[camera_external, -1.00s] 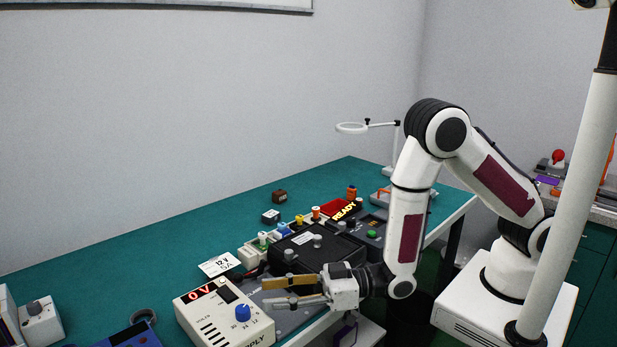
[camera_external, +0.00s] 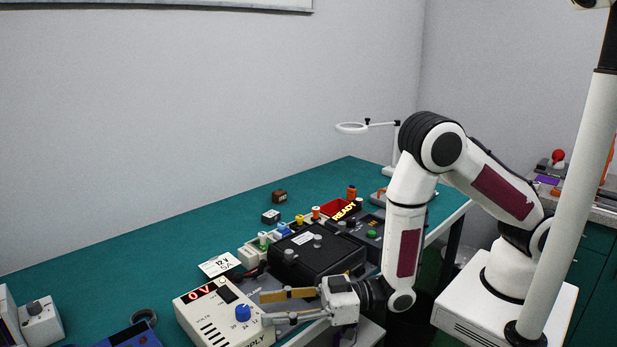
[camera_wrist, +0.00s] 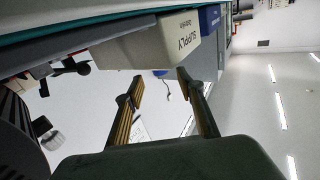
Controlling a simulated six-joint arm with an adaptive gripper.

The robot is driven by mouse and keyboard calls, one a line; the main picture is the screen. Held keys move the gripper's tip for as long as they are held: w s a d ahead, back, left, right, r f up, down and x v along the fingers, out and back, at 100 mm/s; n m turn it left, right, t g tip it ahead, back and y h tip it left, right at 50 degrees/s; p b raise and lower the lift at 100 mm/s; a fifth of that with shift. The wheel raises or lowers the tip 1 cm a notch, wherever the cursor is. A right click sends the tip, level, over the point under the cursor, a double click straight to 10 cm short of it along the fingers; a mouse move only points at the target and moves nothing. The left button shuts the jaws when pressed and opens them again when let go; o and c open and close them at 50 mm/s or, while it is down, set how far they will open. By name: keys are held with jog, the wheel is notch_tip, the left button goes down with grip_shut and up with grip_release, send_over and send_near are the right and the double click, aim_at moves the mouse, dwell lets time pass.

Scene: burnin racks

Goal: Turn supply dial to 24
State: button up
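The supply (camera_external: 222,318) is a cream box at the front of the green bench, with a red display that reads 0 V. Its blue dial (camera_external: 242,313) is on the top face, near marks that include 36; the pointer direction is too small to tell. My gripper (camera_external: 262,308) is open and empty, with its fingertips beside the dial at its right. In the wrist view my gripper (camera_wrist: 155,85) shows two spread fingers, and the supply (camera_wrist: 160,48) shows its lettered side above them.
A black case (camera_external: 316,252) stands right behind my gripper. A 12 V card (camera_external: 219,264) lies behind the supply. A blue box (camera_external: 130,336) and a grey knobbed box (camera_external: 40,321) are at the left.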

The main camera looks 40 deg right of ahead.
aim_at(250, 310)
jog(key=shift+x, duration=3.3)
grip_shut()
